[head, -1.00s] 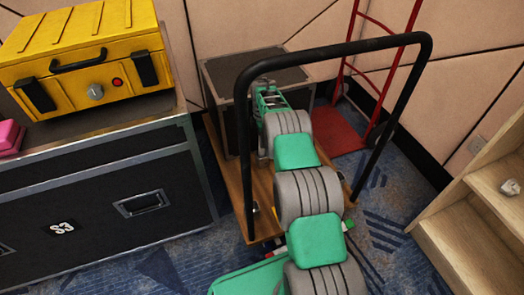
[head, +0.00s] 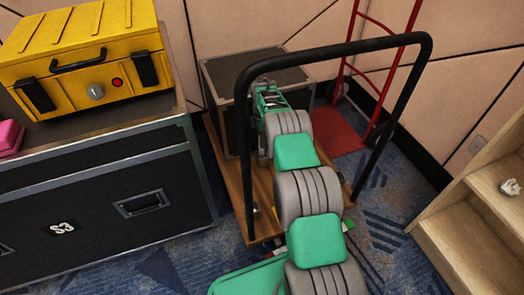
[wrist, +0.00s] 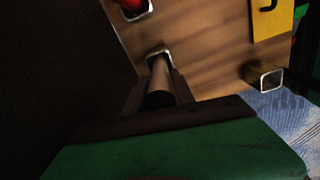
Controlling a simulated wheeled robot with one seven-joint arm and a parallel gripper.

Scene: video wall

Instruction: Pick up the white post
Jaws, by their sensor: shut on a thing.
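In the wrist view a post (wrist: 160,82) stands out between the two dark fingers of my gripper (wrist: 156,92), with a pale square rim at its far end. It is in deep shadow and looks grey-brown, so its white colour is hard to confirm. My gripper is shut on it, one finger on each side. The far end is over the wooden deck, and I cannot tell whether it touches. In the head view my arm reaches over the trolley, and its own links hide the fingertips and the post.
The trolley's wooden deck (head: 232,190) has a tall black handle (head: 335,52) arching over my arm. A dark case (head: 290,75) stands behind. Red (wrist: 133,8) and yellow (wrist: 270,25) items lie near the post. A flight case (head: 100,185) is left, wooden steps (head: 450,235) right.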

